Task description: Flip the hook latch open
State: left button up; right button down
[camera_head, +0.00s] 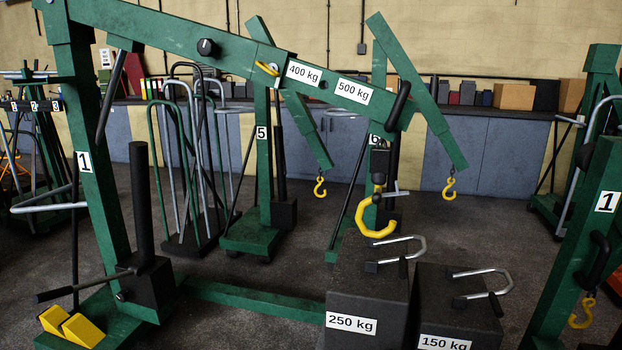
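A large yellow hook (375,226) hangs from a dark block (380,163) below the boom of the green crane marked 1. Its curved lower part opens towards the right. A small grey metal piece (396,193) sticks out to the right at the top of the hook; it may be the latch, but it is too small to tell whether it is open or shut. The hook hangs just above and left of the silver handle (400,252) on the 250 kg block (362,295). They look apart. Neither of my grippers is in view.
A 150 kg block (456,308) with a silver handle stands to the right. The crane's green boom (225,43) crosses above, and its post (95,170) stands left. Yellow wedges (72,325) lie at lower left. Another green crane post (590,235) stands at right.

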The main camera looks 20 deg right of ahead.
aim_at(398, 193)
jog(key=u, duration=0.2)
jog(key=i, duration=1.35)
jog(key=z, duration=0.75)
